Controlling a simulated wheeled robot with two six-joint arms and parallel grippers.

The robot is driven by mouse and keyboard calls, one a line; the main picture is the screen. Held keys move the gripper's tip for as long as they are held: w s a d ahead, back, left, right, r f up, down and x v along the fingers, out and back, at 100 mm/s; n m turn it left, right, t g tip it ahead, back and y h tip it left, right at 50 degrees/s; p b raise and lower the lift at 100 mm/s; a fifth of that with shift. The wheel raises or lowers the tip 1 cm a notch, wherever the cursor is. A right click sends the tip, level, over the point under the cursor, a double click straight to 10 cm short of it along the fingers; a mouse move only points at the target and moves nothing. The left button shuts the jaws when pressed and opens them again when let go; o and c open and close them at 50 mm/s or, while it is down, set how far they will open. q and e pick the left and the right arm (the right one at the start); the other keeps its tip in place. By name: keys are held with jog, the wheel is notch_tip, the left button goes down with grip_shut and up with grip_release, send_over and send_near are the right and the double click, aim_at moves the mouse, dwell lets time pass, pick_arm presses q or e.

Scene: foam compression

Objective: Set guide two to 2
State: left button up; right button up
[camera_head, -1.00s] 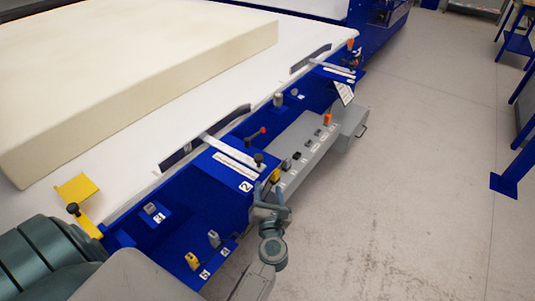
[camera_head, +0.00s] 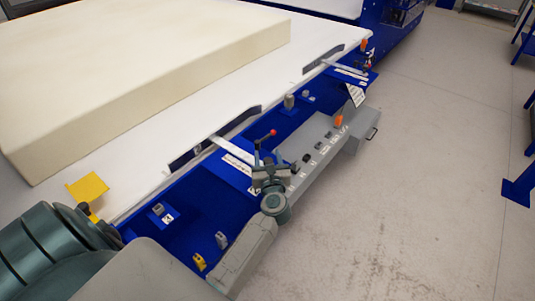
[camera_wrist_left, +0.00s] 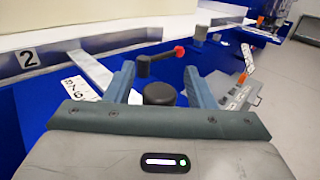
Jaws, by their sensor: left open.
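Guide two shows in the head view as a dark fence (camera_head: 236,124) beside the white bed, with a pale arm (camera_head: 228,147) running to the blue rail. The wrist view shows its "2" plate (camera_wrist_left: 27,57), the pale arm (camera_wrist_left: 92,70) and a printed label strip (camera_wrist_left: 78,88). A round black knob (camera_wrist_left: 160,94) stands between the fingers of my left gripper (camera_wrist_left: 159,72), which is open around it. Contact cannot be told. In the head view my left gripper (camera_head: 270,162) is over the rail and mostly hides this knob. My right gripper is out of view.
A lever with a red ball (camera_head: 272,133) stands just beyond the gripper; it is close ahead in the wrist view (camera_wrist_left: 179,51). A grey control panel (camera_head: 325,150) lies to the right. A cream foam block (camera_head: 150,80) lies on the bed. A yellow plate (camera_head: 87,188) is at left.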

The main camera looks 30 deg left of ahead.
pick_arm(q)
jog(key=shift+w+a, duration=0.2)
jog(key=shift+w, duration=0.05)
grip_shut()
jog(key=a, duration=0.3)
jog(key=shift+w+a, duration=0.1)
jog(key=shift+w, duration=0.05)
jog(key=shift+a, duration=0.5)
grip_release()
jog(key=shift+d, duration=0.1)
